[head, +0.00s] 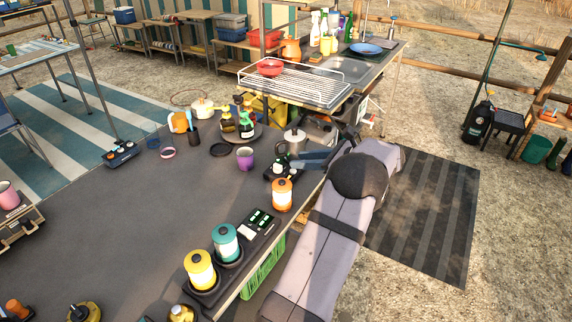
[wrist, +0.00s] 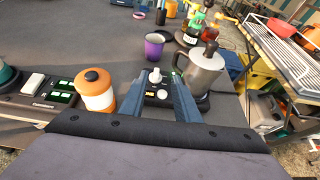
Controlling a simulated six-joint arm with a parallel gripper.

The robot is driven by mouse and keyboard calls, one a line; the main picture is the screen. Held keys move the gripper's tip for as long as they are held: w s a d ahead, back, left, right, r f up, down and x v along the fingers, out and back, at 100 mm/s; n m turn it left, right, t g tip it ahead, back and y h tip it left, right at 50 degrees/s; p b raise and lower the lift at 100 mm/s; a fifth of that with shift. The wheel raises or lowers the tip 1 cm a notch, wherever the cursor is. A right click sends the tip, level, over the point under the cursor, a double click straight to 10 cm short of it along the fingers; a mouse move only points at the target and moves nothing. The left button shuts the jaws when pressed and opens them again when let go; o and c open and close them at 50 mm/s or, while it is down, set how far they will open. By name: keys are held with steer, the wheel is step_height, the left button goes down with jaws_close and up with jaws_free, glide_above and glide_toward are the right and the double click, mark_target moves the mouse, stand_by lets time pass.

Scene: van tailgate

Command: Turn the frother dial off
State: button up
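The frother is a black base (wrist: 160,94) with small lit marks on its front, next to a steel pitcher (wrist: 204,68) with a dark lid knob. A pale dial (wrist: 155,76) stands up on the base. My gripper (wrist: 160,77) is open, with one blue-grey finger on each side of the dial in the wrist view. I cannot tell whether either finger touches it. In the head view the black base (head: 279,171) and the pitcher (head: 294,138) are at the table's right edge. My gripper (head: 298,158) reaches in there from the right and partly hides the base.
An orange lantern (wrist: 96,92) stands close left of the gripper, and a purple mug (wrist: 154,46) behind the dial. Bottles (head: 237,122) on a round tray stand farther back. Teal (head: 226,243) and yellow (head: 200,270) lanterns are nearer. The middle of the dark table (head: 120,220) is clear.

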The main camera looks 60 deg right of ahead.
mark_target(281, 166)
steer(key=shift+s+a+f, duration=0.1)
steer(key=shift+s+f, duration=0.1)
steer(key=shift+f, duration=0.3)
steer(key=shift+s+a+f, duration=0.1)
steer(key=shift+s+f, duration=0.1)
steer(key=shift+f, duration=0.25)
steer(key=shift+p+x, duration=0.6)
steer(key=shift+x, duration=3.1)
steer(key=shift+r, duration=0.1)
steer(key=shift+c, duration=0.2)
jaws_close()
